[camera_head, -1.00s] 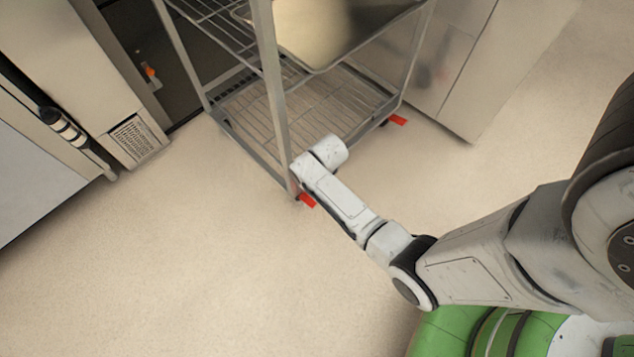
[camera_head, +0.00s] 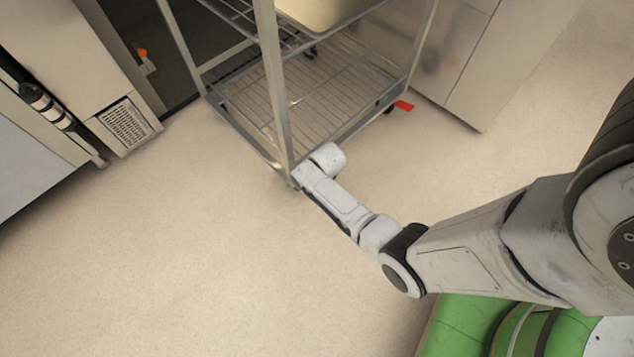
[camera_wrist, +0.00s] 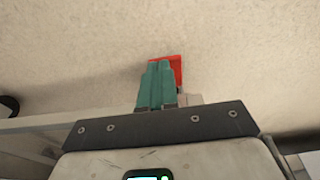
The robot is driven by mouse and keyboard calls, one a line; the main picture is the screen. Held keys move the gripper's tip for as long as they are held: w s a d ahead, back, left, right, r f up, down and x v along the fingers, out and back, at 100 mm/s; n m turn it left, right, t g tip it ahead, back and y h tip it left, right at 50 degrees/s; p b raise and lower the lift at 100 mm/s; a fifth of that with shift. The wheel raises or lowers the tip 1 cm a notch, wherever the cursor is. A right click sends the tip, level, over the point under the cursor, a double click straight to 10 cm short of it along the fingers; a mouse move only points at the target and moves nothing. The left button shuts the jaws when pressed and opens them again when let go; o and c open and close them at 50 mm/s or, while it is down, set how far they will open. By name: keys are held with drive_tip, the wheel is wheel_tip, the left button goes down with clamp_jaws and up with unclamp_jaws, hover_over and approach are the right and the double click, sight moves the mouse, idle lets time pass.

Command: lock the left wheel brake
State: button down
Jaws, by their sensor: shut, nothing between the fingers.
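The metal rack (camera_head: 278,95) stands on wheels. Its left brake is a red pedal (camera_wrist: 178,68) in the wrist view, partly covered by my gripper (camera_wrist: 158,68), whose teal fingers are shut together with nothing between them. The fingertips overlap the pedal in the picture; whether they touch it I cannot tell. In the head view the end of my arm is at the foot of the rack's near post, and the left pedal and my fingers are hidden there. The right brake's red pedal (camera_head: 404,106) sticks out from the rack's right corner.
A tray (camera_head: 318,12) lies on the rack's upper shelf. An oven front with a vent (camera_head: 125,125) stands at the left, and a steel cabinet (camera_head: 455,60) at the right. The floor (camera_head: 180,260) in front of the rack is clear.

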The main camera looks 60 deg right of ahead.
drive_tip(key=shift+s+a+f+t, duration=0.1)
drive_tip(key=shift+s+f+t, duration=0.1)
drive_tip(key=shift+f+t, duration=0.1)
idle(0.4)
drive_tip(key=f+t, duration=0.1)
drive_tip(key=s+f+t+h+b, duration=0.1)
drive_tip(key=f+t, duration=0.1)
drive_tip(key=shift+s+a, duration=0.15)
drive_tip(key=shift+a, duration=0.05)
idle(0.3)
drive_tip(key=shift+r+p, duration=0.6)
drive_tip(key=shift+r, duration=0.2)
